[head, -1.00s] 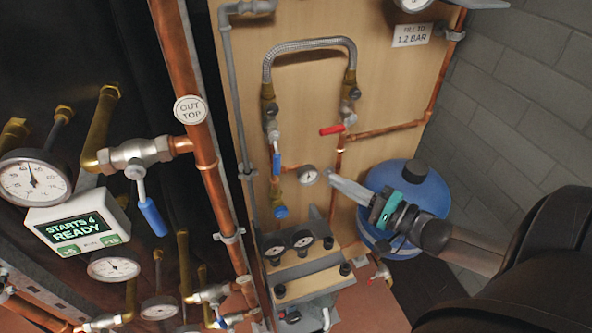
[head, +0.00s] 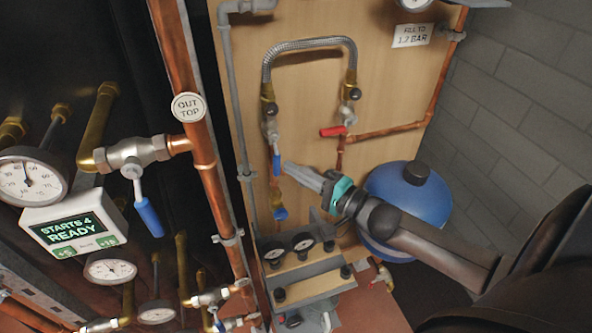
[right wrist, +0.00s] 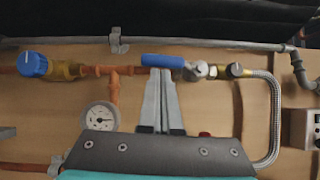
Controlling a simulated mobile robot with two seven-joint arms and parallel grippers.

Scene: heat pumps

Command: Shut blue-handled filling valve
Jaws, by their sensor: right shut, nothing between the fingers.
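The filling valve's blue handle (head: 277,163) hangs below the valve body on the wooden board, in line with the vertical pipe. In the right wrist view the blue handle (right wrist: 162,61) lies lengthwise along the pipe run, just beyond my fingertips. My right gripper (head: 288,168) is shut and empty, its tips at the right side of the handle. The right gripper (right wrist: 161,78) also shows its closed fingers pointing at the handle's middle in the wrist view. I cannot tell whether they touch it. My left gripper is not in view.
A red lever (head: 333,131) sits right of the handle, below the braided hose (head: 309,43). A round blue knob (right wrist: 33,64) and a small gauge (right wrist: 99,117) are near the handle. A blue tank (head: 420,195) stands behind my right arm. Another blue-handled valve (head: 148,217) is at left.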

